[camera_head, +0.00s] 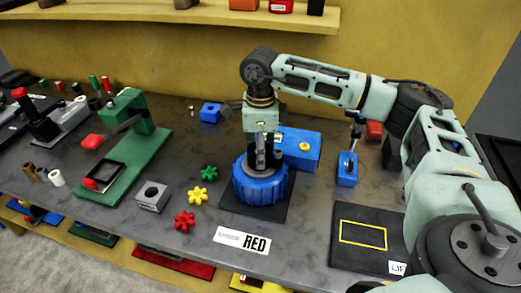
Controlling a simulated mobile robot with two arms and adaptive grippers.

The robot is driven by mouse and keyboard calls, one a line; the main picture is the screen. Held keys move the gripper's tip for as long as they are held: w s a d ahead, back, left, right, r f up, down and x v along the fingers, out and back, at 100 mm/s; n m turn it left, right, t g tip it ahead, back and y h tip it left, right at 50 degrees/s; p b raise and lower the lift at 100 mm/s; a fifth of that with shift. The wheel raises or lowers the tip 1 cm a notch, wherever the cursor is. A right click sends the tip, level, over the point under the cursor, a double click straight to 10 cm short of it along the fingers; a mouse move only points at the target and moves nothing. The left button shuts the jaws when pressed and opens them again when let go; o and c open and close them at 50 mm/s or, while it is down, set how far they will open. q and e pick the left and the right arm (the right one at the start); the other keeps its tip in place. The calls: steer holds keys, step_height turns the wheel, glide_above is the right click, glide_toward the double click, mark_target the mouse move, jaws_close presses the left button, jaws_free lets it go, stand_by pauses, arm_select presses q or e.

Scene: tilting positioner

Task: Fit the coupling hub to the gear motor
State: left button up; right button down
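A blue box with a short brass-coloured shaft, which looks like the gear motor (305,147), sits right of centre, partly behind my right gripper. My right gripper (264,158) points straight down over a ribbed blue round holder (262,192) on a dark base plate. Its dark fingers stand around a narrow grey upright piece (261,157) above a grey disc in the holder. Whether this piece is the coupling hub, and whether the fingers touch it, I cannot tell. My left gripper is not in view.
Green (209,173), yellow (197,195) and red (184,220) star-shaped pieces lie left of the holder, near a grey block with a hole (151,196). A green stand (125,150) is left; a black mat (367,239) is right.

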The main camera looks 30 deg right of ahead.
steer(key=shift+f, duration=0.2)
steer(key=c, duration=0.8)
jaws_free()
steer(key=shift+o, duration=0.2)
steer(key=shift+f, duration=0.1)
step_height(320, 180, up, 12)
